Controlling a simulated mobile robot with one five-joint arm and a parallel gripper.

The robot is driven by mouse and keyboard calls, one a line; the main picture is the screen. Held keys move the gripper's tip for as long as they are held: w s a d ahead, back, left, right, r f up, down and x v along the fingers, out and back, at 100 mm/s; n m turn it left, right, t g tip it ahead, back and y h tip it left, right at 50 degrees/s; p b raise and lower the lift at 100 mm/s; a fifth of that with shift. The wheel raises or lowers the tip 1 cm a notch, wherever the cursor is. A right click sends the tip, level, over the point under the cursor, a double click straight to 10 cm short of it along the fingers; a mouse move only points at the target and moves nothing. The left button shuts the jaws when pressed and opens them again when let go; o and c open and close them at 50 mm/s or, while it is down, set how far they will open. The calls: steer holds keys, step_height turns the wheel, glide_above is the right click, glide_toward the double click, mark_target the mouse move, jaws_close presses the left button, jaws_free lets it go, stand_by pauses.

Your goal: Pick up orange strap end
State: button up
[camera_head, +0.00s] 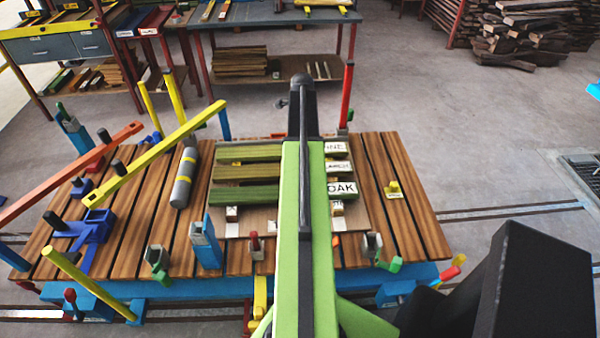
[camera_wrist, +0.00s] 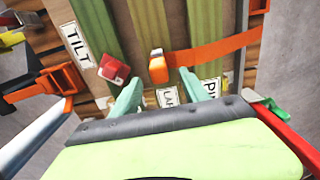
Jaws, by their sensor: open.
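In the wrist view an orange strap (camera_wrist: 215,50) runs from the right edge across the green-tinted boards to the middle. Its orange strap end (camera_wrist: 158,70) is a thick block with a pale top. My gripper (camera_wrist: 161,80) is open, with its two pale green fingers pointing at the boards. The strap end lies just beyond and between the fingertips, with no grip on it. A red block (camera_wrist: 114,70) sits left of it, near the left finger. In the head view my green arm hides the strap end and my gripper.
A second orange strap piece with a buckle (camera_wrist: 62,82) is at the left of the wrist view. In the head view the boards (camera_head: 248,172) lie on a slatted wooden deck (camera_head: 400,215) with blue posts (camera_head: 206,245), a grey cylinder (camera_head: 184,178) and a yellow bar (camera_head: 155,152).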

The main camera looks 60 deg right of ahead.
step_height(320, 180, down, 9)
steer(key=b, duration=0.7)
steer(key=shift+s+f+b, duration=0.15)
steer(key=shift+f+b, duration=0.05)
steer(key=shift+b, duration=0.2)
steer(key=shift+r, duration=0.2)
steer(key=shift+c, duration=0.2)
jaws_close()
